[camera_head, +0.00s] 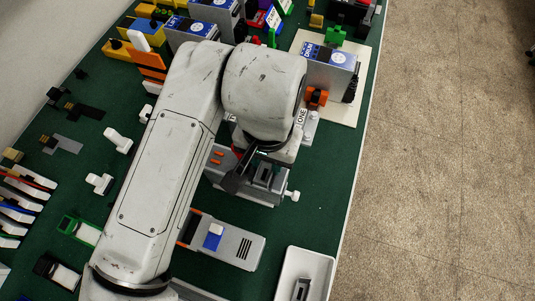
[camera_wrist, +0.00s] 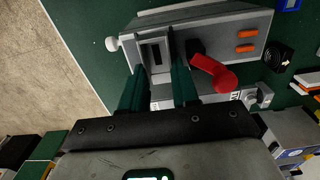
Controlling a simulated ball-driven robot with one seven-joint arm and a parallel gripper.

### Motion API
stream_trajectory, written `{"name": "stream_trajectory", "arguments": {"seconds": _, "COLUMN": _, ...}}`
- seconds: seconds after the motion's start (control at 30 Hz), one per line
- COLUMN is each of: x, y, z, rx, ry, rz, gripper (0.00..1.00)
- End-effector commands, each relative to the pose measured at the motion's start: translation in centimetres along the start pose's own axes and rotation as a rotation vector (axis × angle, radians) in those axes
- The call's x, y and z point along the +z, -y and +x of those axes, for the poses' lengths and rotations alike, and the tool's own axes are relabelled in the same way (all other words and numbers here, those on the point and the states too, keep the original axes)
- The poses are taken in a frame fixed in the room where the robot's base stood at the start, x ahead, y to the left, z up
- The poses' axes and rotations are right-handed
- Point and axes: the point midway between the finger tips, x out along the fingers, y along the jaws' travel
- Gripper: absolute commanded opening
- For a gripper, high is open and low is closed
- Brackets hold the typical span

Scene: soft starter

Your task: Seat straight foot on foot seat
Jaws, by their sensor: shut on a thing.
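My gripper (camera_wrist: 158,84) is over a grey housing (camera_wrist: 215,28), with its dark green fingers on either side of a small light grey piece with a dark slot (camera_wrist: 155,52). That piece seems to be the straight foot. It is at the housing's end near the white knob (camera_wrist: 112,44). I cannot tell whether it rests on the housing or is just above it, and any seat under it is hidden. In the head view the grey housing (camera_head: 225,170) lies beyond my arm, and my gripper (camera_head: 262,178) is partly hidden by my wrist.
A red lever (camera_wrist: 215,72) stands out close to the right finger. A second grey unit (camera_head: 235,245) lies nearer, and a white tray (camera_head: 283,280) holding a grey slotted piece (camera_head: 302,289) is at the front. Green mat (camera_head: 322,195) is clear right of the housing.

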Motion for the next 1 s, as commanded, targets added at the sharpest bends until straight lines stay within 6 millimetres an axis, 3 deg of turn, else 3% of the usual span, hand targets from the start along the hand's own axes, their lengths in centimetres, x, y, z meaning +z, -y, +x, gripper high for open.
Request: {"name": "stream_trajectory", "arguments": {"seconds": 1.0, "x": -0.01, "y": -0.03, "z": 0.72, "rx": 0.001, "ry": 0.0, "rz": 0.0, "gripper": 0.0}}
